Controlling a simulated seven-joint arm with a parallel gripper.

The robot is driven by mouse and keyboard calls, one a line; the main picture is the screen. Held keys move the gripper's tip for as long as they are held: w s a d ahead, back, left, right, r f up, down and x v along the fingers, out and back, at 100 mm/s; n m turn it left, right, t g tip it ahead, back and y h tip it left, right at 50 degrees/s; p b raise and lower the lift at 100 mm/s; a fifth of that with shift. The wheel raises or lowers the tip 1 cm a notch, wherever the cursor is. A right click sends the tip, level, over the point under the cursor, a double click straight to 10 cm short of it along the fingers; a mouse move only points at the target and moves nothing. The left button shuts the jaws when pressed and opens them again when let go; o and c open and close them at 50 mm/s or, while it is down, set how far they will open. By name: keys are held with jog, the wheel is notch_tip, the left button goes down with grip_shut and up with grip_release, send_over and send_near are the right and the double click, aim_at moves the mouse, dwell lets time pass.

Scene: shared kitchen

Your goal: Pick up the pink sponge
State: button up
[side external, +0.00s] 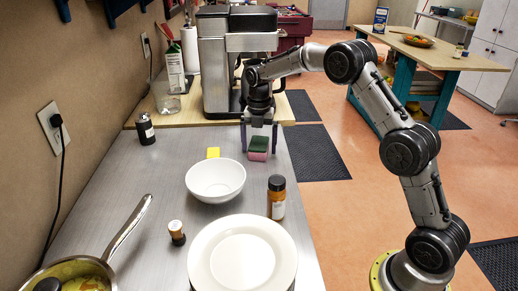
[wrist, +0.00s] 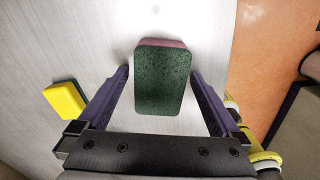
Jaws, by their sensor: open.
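The pink sponge (side external: 258,155) has a dark green scouring top and stands on the metal counter near its right edge. In the wrist view its green face (wrist: 161,80) fills the space ahead of my gripper, with a thin pink strip (wrist: 163,42) at its far edge. My gripper (side external: 259,143) is open above and around the sponge. In the wrist view the purple fingers (wrist: 160,85) stand on either side of it with a gap on each side. I cannot tell how low the fingertips reach.
A yellow sponge (side external: 213,153) lies left of the pink one; it also shows in the wrist view (wrist: 64,100). A white bowl (side external: 216,187), spice bottle (side external: 277,197), small bottle (side external: 177,232), plates (side external: 243,277) and pan (side external: 78,273) stand nearer. A coffee machine (side external: 214,75) stands behind.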

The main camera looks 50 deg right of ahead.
jog(key=c, duration=1.3)
jog(key=shift+r, duration=0.1)
